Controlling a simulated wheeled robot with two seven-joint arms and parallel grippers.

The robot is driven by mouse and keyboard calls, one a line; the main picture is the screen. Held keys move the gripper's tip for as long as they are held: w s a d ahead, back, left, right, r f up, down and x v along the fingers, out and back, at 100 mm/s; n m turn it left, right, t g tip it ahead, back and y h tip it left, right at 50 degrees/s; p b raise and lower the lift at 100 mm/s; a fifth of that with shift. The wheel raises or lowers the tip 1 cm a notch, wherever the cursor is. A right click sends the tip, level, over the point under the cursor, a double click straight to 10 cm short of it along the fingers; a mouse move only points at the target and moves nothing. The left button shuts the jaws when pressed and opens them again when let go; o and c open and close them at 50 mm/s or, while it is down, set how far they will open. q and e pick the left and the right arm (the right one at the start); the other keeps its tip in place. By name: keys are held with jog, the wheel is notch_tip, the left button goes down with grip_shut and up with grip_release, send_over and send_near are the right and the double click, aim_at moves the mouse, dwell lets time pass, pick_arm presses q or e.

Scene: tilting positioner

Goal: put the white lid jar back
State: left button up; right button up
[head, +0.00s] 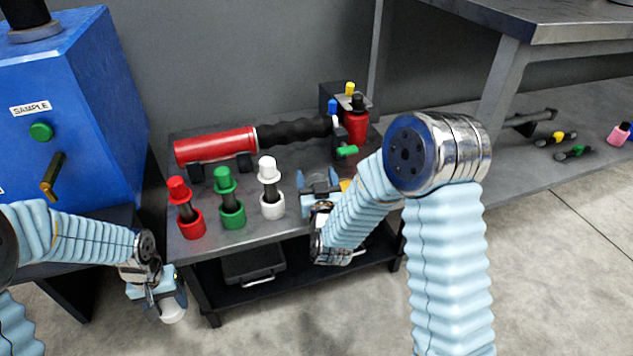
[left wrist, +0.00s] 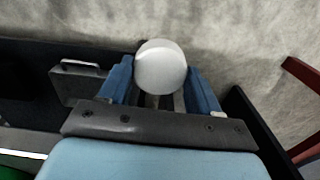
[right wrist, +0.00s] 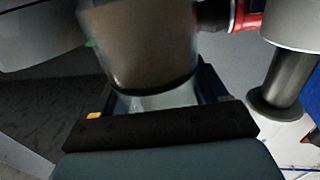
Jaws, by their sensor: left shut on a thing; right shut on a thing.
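My left gripper (head: 158,292) is shut on a white round-topped piece (head: 172,312), low in front of the bench's left end. In the left wrist view the white piece (left wrist: 161,67) sits between the blue fingers; the rest of it is hidden. My right gripper (head: 319,182) is above the bench's front edge, right of the white-capped post. The right wrist view shows a blurred brown-grey cylinder (right wrist: 140,45) between its fingers, which are shut on it. A white-capped post (head: 268,169) stands upright in a white base (head: 272,206), beside green (head: 224,180) and red (head: 179,189) ones.
A red cylinder with a black ribbed sleeve (head: 215,146) lies along the back of the bench (head: 190,250). A blue box marked SAMPLE (head: 75,90) stands left. A dark case (head: 254,265) is on the lower shelf. Small coloured parts (head: 575,153) lie at the far right.

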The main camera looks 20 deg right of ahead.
jog(key=shift+f, duration=0.3)
jog(key=shift+f, duration=0.1)
jog(key=o, duration=1.2)
